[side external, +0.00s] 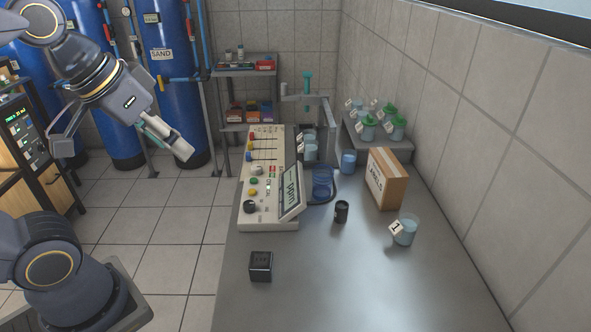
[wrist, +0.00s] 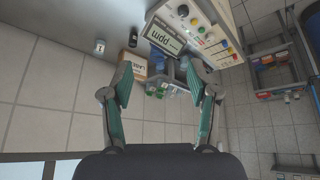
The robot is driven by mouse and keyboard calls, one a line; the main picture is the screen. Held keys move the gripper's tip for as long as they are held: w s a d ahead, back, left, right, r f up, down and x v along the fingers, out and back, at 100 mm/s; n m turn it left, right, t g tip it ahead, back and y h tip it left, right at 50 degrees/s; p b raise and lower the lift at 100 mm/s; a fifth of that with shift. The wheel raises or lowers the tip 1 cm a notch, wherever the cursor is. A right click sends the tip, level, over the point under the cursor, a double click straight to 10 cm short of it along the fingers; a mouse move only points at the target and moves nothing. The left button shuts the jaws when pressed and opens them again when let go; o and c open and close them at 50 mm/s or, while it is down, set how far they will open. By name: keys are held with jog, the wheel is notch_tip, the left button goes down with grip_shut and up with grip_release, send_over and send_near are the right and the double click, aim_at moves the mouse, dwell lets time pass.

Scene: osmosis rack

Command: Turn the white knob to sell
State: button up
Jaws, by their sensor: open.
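The white knob (side external: 256,170) is small and pale and sits on the sloped face of the cream control panel (side external: 268,215), above a green and a yellow button. Its pointer and lettering are too small to read. The panel also shows upside down at the upper right in the wrist view (wrist: 224,14). My gripper (side external: 122,150) is open and empty, high up to the left of the panel and well apart from it. In the wrist view its two teal-padded fingers (wrist: 158,72) are spread wide with nothing between them.
A display reading "ppm" (side external: 291,191) stands on the panel's right side. A black knob (side external: 250,206) is near its front.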

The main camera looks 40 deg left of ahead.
jog(key=w+a+r+n, duration=0.1)
jog(key=w+r, duration=0.5)
jog(key=r, duration=0.1)
jog(key=n+g, duration=0.5)
jog(key=g, duration=0.1)
send_over(256, 167)
notch_tip(256, 167, down, 21)
notch_tip(256, 167, down, 16)
jog(key=shift+f, duration=0.2)
